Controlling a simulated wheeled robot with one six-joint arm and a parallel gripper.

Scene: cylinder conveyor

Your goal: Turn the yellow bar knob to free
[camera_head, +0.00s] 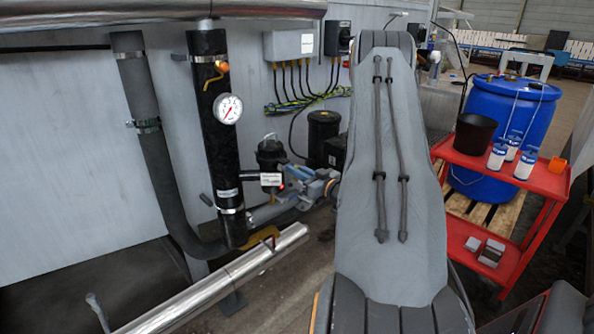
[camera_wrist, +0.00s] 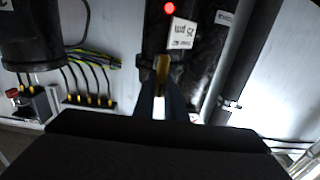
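In the wrist view, the yellow bar knob (camera_wrist: 161,68) stands upright in the picture, at the tips of my gripper (camera_wrist: 161,84). The two fingers are close together, with a bright narrow gap between them. I cannot tell whether they touch the knob. A white label (camera_wrist: 183,33) and a red light (camera_wrist: 170,8) are just above it. In the head view, my gripper (camera_head: 300,187) is left of my arm, close to a black unit (camera_head: 270,155) with a white label (camera_head: 271,180). I cannot pick out the bar knob there.
A black vertical pipe (camera_head: 213,130) with a pressure gauge (camera_head: 228,109) stands left of the unit. A yellow lever (camera_head: 265,239) is below it. A black canister (camera_head: 322,135) and a cable box (camera_head: 289,44) are behind. A red cart (camera_head: 535,178) and blue barrel (camera_head: 535,110) stand at right.

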